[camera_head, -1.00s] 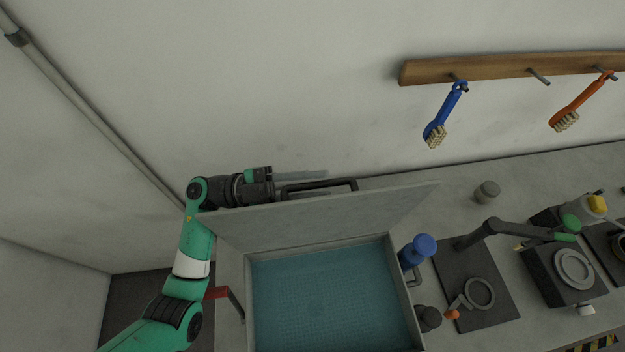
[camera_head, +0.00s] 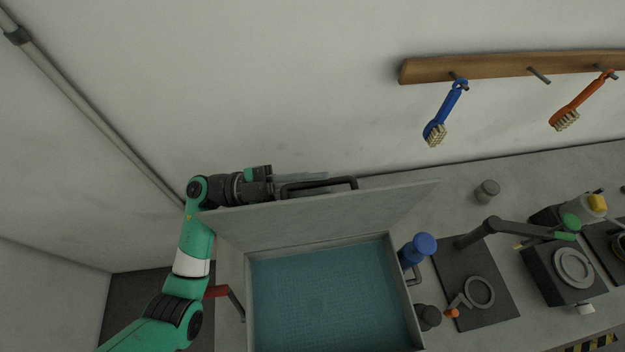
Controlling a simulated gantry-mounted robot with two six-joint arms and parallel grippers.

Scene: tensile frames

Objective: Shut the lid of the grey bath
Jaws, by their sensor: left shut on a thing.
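The grey bath (camera_head: 251,300) stands on the bench at the bottom middle, with blue-green liquid (camera_head: 330,295) inside. Its lid (camera_head: 330,222) is open, tilted up along the bath's back edge. A dark bar handle (camera_head: 335,181) is on the lid's far side. My left gripper (camera_head: 277,189) is behind the lid's upper edge and shut on the left end of this handle. The fingertips are partly hidden by the lid and handle. My right gripper is not in view.
A blue-capped bottle (camera_head: 423,246) and a dark knob (camera_head: 428,318) stand close to the bath's right side. Further right are a dark plate (camera_head: 490,310) with a ring and a boxy device (camera_head: 565,275). Brushes hang from a wooden rail (camera_head: 500,67) on the wall behind.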

